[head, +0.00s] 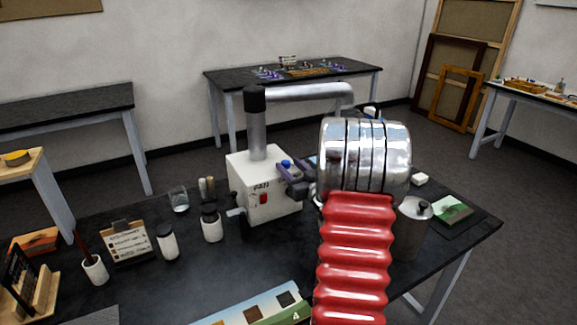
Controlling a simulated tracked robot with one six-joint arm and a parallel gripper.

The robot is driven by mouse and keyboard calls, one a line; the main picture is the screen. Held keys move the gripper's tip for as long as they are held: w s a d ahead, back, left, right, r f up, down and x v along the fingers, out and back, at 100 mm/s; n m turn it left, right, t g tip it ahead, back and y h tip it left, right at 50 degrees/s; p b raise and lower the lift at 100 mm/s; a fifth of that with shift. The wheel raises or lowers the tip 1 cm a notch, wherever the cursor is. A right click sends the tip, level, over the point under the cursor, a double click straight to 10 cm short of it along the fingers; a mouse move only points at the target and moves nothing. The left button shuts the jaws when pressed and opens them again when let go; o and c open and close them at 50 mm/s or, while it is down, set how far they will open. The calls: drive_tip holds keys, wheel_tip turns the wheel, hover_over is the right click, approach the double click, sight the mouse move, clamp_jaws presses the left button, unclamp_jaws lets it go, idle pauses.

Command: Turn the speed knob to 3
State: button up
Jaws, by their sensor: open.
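A white box-shaped machine (262,190) stands on the black table, with dark lettering and a red switch (264,199) on its front. A small blue knob-like part (286,163) shows at its upper right; I cannot read any scale or setting on it. My gripper (294,177) appears as dark purple-grey fingers beside the machine's right side, close to the blue part. It is open. I cannot tell whether it touches anything. My silver and red arm hides what lies to the right of it.
The black table (217,277) also holds a glass (179,199), dark-topped jars (167,242), a small sign (128,241) and a brush cup (95,270) to the left.

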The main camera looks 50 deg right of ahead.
drive_tip(key=shift+x, duration=0.8)
drive_tip(key=shift+c, duration=0.3)
drive_tip(key=c, duration=1)
drive_tip(key=shift+o, duration=0.2)
drive_tip(key=shift+a+m+g+h, duration=0.25)
drive_tip(key=shift+m+h, duration=0.25)
drive_tip(key=shift+h, duration=0.3)
drive_tip(key=shift+w+a+m+g+h, duration=0.15)
drive_tip(key=shift+m+g+h, duration=0.85)
drive_tip(key=shift+h, duration=0.5)
drive_tip(key=shift+w+a+m+g+h, duration=0.1)
drive_tip(key=shift+m+g+h, duration=1)
drive_tip(key=shift+h, duration=0.1)
drive_tip(key=shift+w+a+m+g+h, duration=0.1)
drive_tip(key=shift+w+m+g+h, duration=0.05)
drive_tip(key=shift+m+g+h, duration=0.9)
drive_tip(key=shift+m+h, duration=0.25)
drive_tip(key=shift+h, duration=0.1)
